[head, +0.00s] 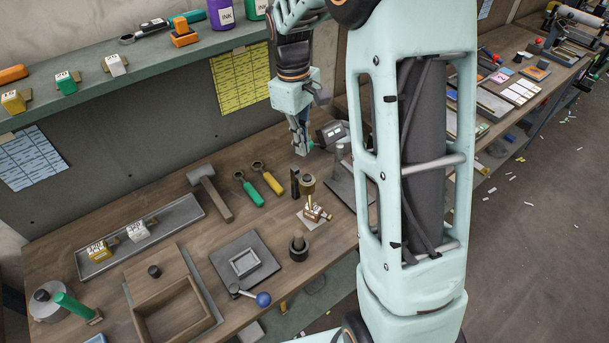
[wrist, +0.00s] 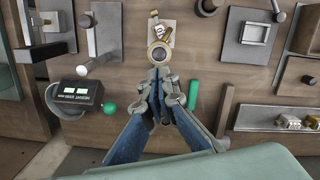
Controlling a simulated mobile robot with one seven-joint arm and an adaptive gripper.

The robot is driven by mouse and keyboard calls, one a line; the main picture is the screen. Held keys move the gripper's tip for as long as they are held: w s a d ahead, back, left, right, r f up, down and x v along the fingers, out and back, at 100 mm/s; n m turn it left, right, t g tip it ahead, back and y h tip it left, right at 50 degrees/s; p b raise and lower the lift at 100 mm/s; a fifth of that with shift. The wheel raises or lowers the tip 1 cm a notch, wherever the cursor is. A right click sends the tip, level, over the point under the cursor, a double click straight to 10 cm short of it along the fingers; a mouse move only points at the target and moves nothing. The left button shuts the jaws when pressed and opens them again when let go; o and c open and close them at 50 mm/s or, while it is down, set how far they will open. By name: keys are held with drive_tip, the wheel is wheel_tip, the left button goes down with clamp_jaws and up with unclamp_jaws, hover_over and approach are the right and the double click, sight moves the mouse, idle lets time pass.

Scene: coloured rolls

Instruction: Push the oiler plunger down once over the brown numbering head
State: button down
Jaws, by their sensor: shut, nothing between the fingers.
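The oiler (head: 308,184) is a small brass-coloured body beside a dark upright post on the bench. From above, its round top (wrist: 158,54) shows in the wrist view; how far the plunger stands up is hard to tell. The brown numbering head (head: 317,213) lies on a pale plate at the oiler's foot, and in the wrist view (wrist: 160,32) it shows just past the oiler's top. My gripper (head: 303,149) is shut and empty, pointing down above the bench behind the oiler. In the wrist view its fingertips (wrist: 158,82) appear close to the oiler's top, apparently not touching.
A hammer (head: 208,190), green-handled tool (head: 249,190) and yellow-handled tool (head: 269,181) lie left of the oiler. A dark cylinder (head: 298,247) stands in front. A metal stand (head: 352,180) is at right. A tray (head: 178,216) holds yellow and white numbering heads. A shelf (head: 150,70) overhangs the back.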

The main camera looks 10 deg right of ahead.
sight(304, 175)
drive_tip(key=shift+f, duration=0.1)
drive_tip(key=f+b, duration=0.1)
drive_tip(key=f, duration=0.1)
drive_tip(key=f+b, duration=0.4)
drive_tip(key=f, duration=0.1)
drive_tip(key=shift+s+d, duration=0.25)
drive_tip(key=shift+s, duration=0.05)
drive_tip(key=shift+f+b, duration=0.9)
drive_tip(key=shift+f, duration=0.05)
drive_tip(key=shift+w+a+r+p, duration=0.1)
drive_tip(key=shift+w+r+p, duration=0.05)
drive_tip(key=shift+r+p, duration=0.2)
drive_tip(key=shift+w+a+r+p, duration=0.2)
drive_tip(key=shift+w+a+p, duration=0.15)
drive_tip(key=shift+w+a, duration=0.15)
drive_tip(key=shift+w+a+r+p, duration=0.15)
drive_tip(key=shift+w+a+p, duration=0.15)
drive_tip(key=shift+w+a, duration=0.15)
wheel_tip(304, 175, up, 12)
drive_tip(key=w, duration=0.1)
drive_tip(key=shift+a, duration=0.35)
